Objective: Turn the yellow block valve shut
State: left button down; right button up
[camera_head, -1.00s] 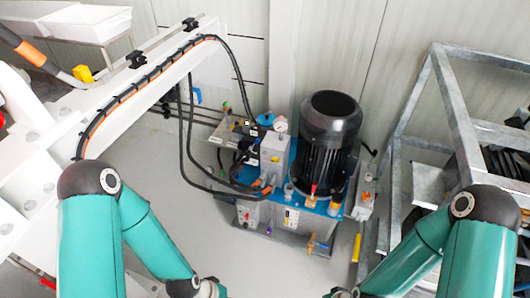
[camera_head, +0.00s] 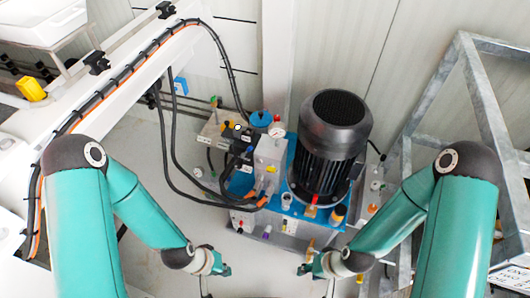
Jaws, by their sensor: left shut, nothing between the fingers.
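A pump unit stands on the floor, with a black motor (camera_head: 333,140), a blue top plate (camera_head: 292,203) and a grey block (camera_head: 270,160). A small yellow part (camera_head: 228,126) shows on the fittings left of the grey block. I cannot tell whether it is the yellow block valve or how it is turned. My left gripper (camera_head: 226,271) is shut and empty, in front of the unit's lower left. My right gripper (camera_head: 302,271) is in front of the unit's lower front; its fingers are too small to read. Both appear apart from the fittings.
Black hoses (camera_head: 165,150) hang from a white beam (camera_head: 135,75) at the left. A yellow block (camera_head: 32,88) sits on the beam side. A pressure gauge (camera_head: 277,131) tops the unit. A grey metal frame (camera_head: 480,90) stands at right. Bare floor (camera_head: 140,150) lies left of the unit.

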aim_at(272, 170)
jog(key=u, duration=0.05)
jog(key=i, duration=0.2)
jog(key=u, duration=0.3)
jog(key=k, duration=1.1)
jog(key=u, duration=0.25)
jog(key=i, duration=0.55)
jog(key=z, duration=0.05)
